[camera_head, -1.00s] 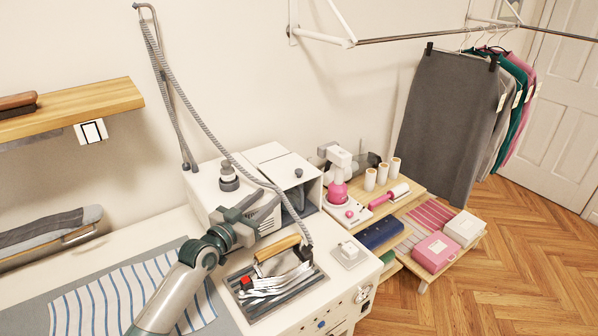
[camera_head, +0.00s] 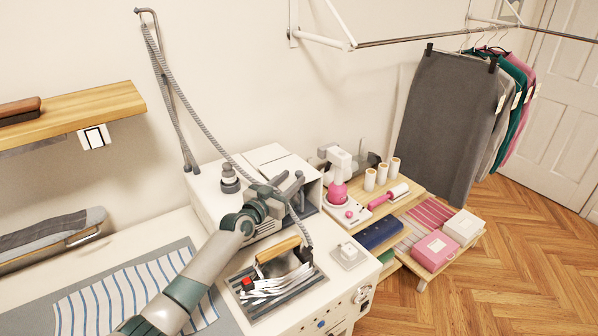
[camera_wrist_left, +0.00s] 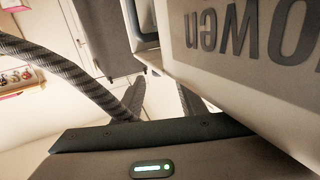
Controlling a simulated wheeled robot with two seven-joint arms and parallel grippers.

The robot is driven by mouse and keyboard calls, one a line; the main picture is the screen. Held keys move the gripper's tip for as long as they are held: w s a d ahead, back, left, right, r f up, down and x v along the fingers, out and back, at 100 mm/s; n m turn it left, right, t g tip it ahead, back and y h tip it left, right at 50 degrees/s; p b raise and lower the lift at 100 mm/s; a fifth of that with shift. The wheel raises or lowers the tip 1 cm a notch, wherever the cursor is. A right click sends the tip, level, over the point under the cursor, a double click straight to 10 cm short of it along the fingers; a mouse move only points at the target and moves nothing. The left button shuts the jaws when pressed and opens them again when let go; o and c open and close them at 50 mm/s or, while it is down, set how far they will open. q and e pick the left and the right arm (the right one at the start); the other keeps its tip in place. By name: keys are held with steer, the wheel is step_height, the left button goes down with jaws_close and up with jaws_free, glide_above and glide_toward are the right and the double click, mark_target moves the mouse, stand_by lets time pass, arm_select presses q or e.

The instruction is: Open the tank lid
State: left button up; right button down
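The white tank (camera_head: 207,192) stands against the wall at the back of the white station, a black-capped fitting on its top left. Its lid (camera_head: 287,163) is the pale panel on the top right and looks shut. My left gripper (camera_head: 294,184) is at the tank's right front, close to the lid's edge; its fingers are apart with nothing visibly held. It hides the lid's knob in the head view. In the left wrist view the two dark fingers (camera_wrist_left: 160,100) are spread, beside the tank's white wall (camera_wrist_left: 215,75) with upside-down lettering. My right gripper is not in view.
A grey hose (camera_head: 200,120) runs from the wall bracket down past my gripper to the iron (camera_head: 280,265) on its rack. A shelf (camera_head: 415,195) with a pink-and-white device and spools stands to the right. Striped cloth (camera_head: 125,295) lies at left.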

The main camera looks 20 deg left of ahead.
mark_target(297, 174)
arm_select(q)
steer(key=shift+b+x, duration=0.3)
steer(key=shift+x, duration=2.3)
jaws_close()
